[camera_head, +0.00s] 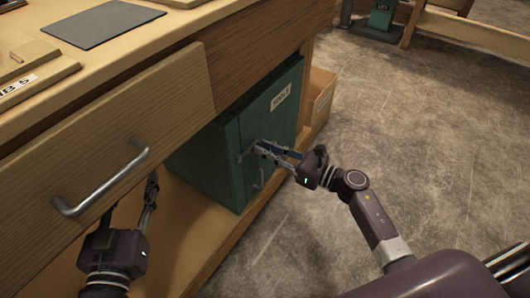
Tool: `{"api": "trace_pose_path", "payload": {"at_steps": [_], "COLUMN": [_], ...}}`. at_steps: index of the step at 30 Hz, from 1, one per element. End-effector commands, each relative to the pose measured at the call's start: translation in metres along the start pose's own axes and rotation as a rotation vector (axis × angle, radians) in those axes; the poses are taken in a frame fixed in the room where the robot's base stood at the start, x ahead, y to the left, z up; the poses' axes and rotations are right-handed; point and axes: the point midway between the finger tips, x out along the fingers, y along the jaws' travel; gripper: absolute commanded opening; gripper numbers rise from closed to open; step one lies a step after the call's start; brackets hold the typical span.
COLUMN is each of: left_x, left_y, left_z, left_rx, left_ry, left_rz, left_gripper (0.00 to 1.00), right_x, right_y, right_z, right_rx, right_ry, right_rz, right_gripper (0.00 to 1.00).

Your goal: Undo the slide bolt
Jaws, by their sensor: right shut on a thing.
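A dark green cabinet (213,160) with a white label stands on the shelf under the workbench. Its slide bolt (243,156) is small and grey on the cabinet's front, partly covered by my gripper. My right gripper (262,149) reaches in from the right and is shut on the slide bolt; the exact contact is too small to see. A small grey handle (259,180) shows just below. My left gripper (130,200) is at the lower left, below the drawer handle, with its fingers spread apart and nothing seen between them.
A wooden drawer (150,110) with a metal bar handle (105,188) overhangs the left side, close to my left gripper. A grey mat (103,24) lies on the bench top. A wooden box (320,97) stands behind the cabinet. The concrete floor (430,120) at right is mostly clear.

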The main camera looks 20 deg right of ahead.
Motion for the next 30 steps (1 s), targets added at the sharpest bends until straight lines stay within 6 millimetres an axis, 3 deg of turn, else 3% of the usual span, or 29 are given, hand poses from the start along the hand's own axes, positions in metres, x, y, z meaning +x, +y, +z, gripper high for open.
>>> {"api": "trace_pose_path", "payload": {"at_steps": [11,12,17,26,30], "left_x": [0.001,0.001,0.001,0.001,0.001], "left_y": [0.001,0.001,0.001,0.000,0.001], "left_z": [-0.009,-0.009,-0.009,-0.008,-0.008], "left_rx": [0.000,0.000,0.000,0.000,0.000], "left_ry": [0.038,0.038,0.037,0.036,0.036], "left_rz": [0.002,0.002,0.002,0.001,0.001], "left_gripper": [0.40,0.40,0.40,0.40,0.40], "right_x": [-0.001,-0.001,-0.001,-0.003,-0.017], "right_y": [-0.006,-0.007,-0.006,-0.004,-0.004], "right_z": [0.001,0.001,0.001,0.000,0.000], "right_rx": [-0.001,-0.002,-0.001,0.000,0.000], "right_ry": [0.000,0.000,0.000,0.001,0.002], "right_rz": [-0.012,-0.013,-0.011,-0.006,-0.007], "right_gripper": [0.00,0.18,0.34,0.34,0.34]}}
